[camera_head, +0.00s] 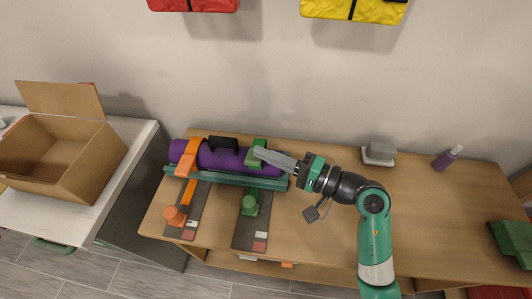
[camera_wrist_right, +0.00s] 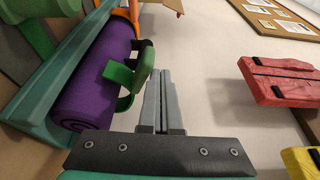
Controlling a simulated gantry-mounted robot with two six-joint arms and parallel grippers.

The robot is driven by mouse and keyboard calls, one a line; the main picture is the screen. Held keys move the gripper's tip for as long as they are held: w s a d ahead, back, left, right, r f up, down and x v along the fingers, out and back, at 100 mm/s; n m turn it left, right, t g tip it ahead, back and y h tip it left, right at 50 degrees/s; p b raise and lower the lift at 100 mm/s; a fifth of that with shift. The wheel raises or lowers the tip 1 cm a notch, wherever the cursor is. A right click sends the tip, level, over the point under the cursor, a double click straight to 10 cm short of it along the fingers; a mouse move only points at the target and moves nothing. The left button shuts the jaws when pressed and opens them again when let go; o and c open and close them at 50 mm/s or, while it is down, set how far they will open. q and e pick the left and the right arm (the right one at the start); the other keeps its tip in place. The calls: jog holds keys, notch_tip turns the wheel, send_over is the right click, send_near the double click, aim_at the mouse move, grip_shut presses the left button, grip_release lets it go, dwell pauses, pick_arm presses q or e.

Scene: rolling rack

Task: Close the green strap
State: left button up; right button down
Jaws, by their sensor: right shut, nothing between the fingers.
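A purple roll (camera_head: 222,159) with a black handle lies in a teal rack on the wooden table. The green strap (camera_head: 257,146) is at the roll's right end. In the right wrist view the green strap (camera_wrist_right: 138,75) curves out past the roll and its end stands free of it. My right gripper (camera_head: 258,152) is shut and empty, with its fingertips at the green strap in the head view. In the right wrist view the shut fingers (camera_wrist_right: 163,73) are just right of the strap; I cannot tell whether they touch. My left gripper is not in view.
An orange strap (camera_head: 187,153) crosses the roll's left end. A grey block (camera_head: 380,152) and purple bottle (camera_head: 447,158) stand right. An open cardboard box (camera_head: 55,155) is on the left table.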

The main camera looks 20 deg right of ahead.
jog(key=shift+s+a+f, duration=0.1)
jog(key=shift+s+f, duration=0.1)
jog(key=shift+f, duration=0.05)
dwell(0.4)
jog(key=p+v, duration=0.1)
jog(key=v, duration=1)
jog(key=shift+s+d+p, duration=0.25)
jog(key=shift+p, duration=0.15)
